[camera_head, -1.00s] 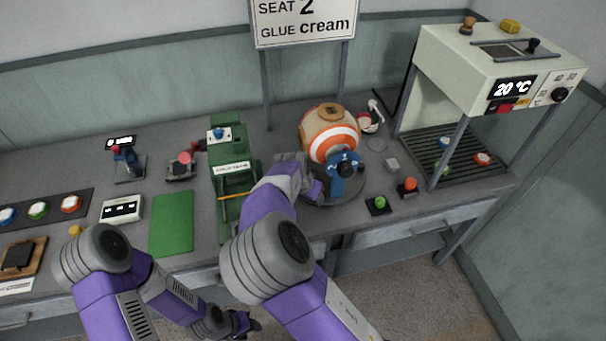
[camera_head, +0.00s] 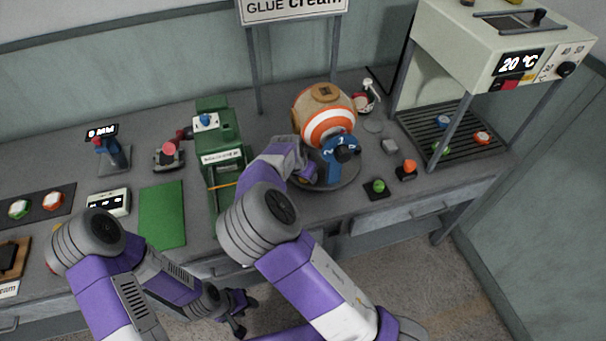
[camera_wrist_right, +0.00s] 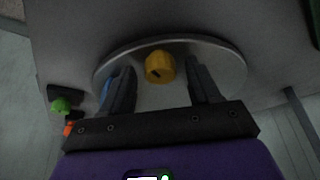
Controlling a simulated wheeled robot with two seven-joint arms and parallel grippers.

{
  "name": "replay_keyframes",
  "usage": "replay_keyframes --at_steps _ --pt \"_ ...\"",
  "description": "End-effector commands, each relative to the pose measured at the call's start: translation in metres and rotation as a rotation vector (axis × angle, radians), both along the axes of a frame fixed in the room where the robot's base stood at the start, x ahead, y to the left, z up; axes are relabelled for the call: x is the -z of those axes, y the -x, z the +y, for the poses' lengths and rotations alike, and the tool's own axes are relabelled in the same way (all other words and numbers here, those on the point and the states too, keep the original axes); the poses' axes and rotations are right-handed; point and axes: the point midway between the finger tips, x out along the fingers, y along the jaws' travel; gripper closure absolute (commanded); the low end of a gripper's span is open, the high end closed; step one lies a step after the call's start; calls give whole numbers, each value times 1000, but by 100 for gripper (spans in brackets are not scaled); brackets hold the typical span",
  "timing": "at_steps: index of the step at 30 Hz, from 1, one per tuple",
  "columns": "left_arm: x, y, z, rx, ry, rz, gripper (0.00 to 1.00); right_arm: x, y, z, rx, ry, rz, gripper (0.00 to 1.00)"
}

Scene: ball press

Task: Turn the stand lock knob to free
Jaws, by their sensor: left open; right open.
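The stand lock knob is a yellow knob (camera_wrist_right: 160,66) with a dark mark, on the grey round stand (camera_wrist_right: 232,64). In the head view the stand (camera_head: 344,180) carries an orange-and-white striped ball (camera_head: 318,100) and a blue part (camera_head: 333,165); my right arm largely hides the knob. My right gripper (camera_wrist_right: 161,80) is open, with one finger on each side of the knob and gaps between. I cannot tell its height over the knob. My left gripper (camera_head: 240,311) is open and empty, low in front of the bench.
A green button (camera_head: 379,186) and an orange button (camera_head: 408,167) are right of the stand. A green press-like machine (camera_head: 222,140) and a green mat (camera_head: 163,215) are to its left. An oven-like unit (camera_head: 470,50) showing 20 °C stands at right.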

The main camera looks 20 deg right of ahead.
Motion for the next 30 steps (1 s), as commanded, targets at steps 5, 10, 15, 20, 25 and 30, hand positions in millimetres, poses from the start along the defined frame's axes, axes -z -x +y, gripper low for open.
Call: replay_keyframes --at_steps 5,10,15,20,25,30 --pt "0 0 0 0 0 0 57 0 0 0 0 0 0 40" --pt "0 0 0 0 0 0 57 0 0 0 0 0 0 66" --pt "0 0 0 0 0 0 57 0 0 0 0 0 0 92" --pt "0 0 0 0 0 0 57 0 0 -1 -19 -1 2 94" --pt "1 0 0 0 0 0 57 -1 1 -2 -137 -6 -1 94" --pt "2 0 0 0 0 0 57 0 1 -3 -288 -6 0 94"
